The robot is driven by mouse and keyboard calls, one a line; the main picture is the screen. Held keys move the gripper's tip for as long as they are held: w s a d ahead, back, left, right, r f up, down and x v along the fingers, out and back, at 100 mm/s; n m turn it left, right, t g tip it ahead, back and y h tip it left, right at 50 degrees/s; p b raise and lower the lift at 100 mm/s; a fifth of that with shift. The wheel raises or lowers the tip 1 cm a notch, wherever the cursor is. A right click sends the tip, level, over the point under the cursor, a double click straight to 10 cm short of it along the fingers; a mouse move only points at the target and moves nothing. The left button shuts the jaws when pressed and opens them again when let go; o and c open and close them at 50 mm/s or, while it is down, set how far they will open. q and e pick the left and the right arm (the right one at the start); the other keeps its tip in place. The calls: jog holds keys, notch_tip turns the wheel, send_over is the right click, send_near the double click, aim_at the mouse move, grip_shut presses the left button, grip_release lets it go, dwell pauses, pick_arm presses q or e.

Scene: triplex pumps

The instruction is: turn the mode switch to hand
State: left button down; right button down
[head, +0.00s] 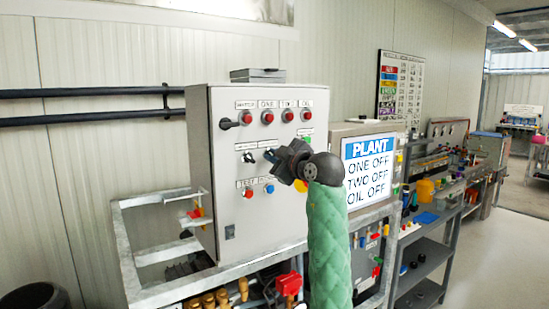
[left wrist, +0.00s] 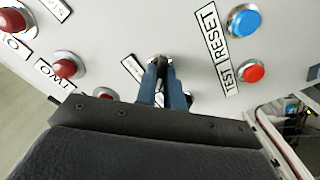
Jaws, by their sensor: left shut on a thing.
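The grey control cabinet (head: 225,110) stands on a metal frame. Two dark selector switches sit in its middle row, one at the left (head: 248,157) and one at the gripper. My left gripper (head: 271,156) reaches the right one from the right. In the left wrist view its blue-grey fingers (left wrist: 161,75) are closed around a small dark switch knob (left wrist: 157,60) on the panel. The fingers hide most of the knob, so its setting cannot be read. The small label (left wrist: 133,68) beside it is not legible. My right gripper is not in view.
Red lamps (head: 268,117) line the panel's top, with a black handle (head: 226,123) at left. Red (left wrist: 252,70) and blue (left wrist: 245,22) buttons sit near the fingers. A sign (head: 369,168) reads PLANT, ONE OFF, TWO OFF, OIL OFF. Shelves (head: 425,255) stand at right.

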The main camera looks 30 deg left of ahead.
pick_arm(q)
jog(key=c, duration=1.5)
grip_release()
